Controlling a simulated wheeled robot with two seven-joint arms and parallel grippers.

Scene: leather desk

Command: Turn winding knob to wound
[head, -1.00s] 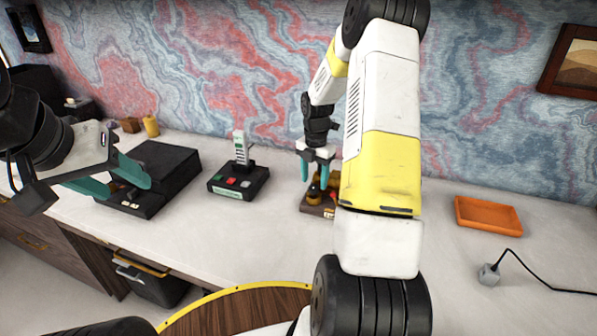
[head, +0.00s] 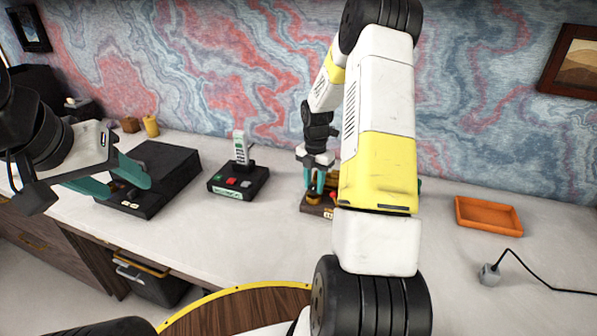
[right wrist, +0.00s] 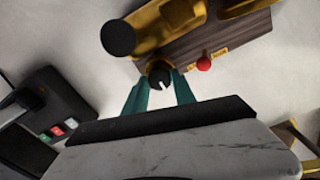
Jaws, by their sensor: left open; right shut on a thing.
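The winding knob (right wrist: 160,76) is a small black knob with a white pointer mark, in the right wrist view. It sits on a brass and dark wood device (right wrist: 232,37). My right gripper (right wrist: 160,92) is shut on the knob, with one teal finger on each side. In the head view the device's wooden base (head: 317,211) shows below my right gripper (head: 314,192), and my right arm hides part of it. My left gripper (head: 122,186) is open and empty at the left, over the front of a black box (head: 165,165).
A black device with red and green buttons (head: 238,184) stands left of the wooden base. An orange tray (head: 488,215) and a grey plug with a cable (head: 489,273) lie at the right. A red button (right wrist: 204,63) is close to the knob. The desk's front middle is clear.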

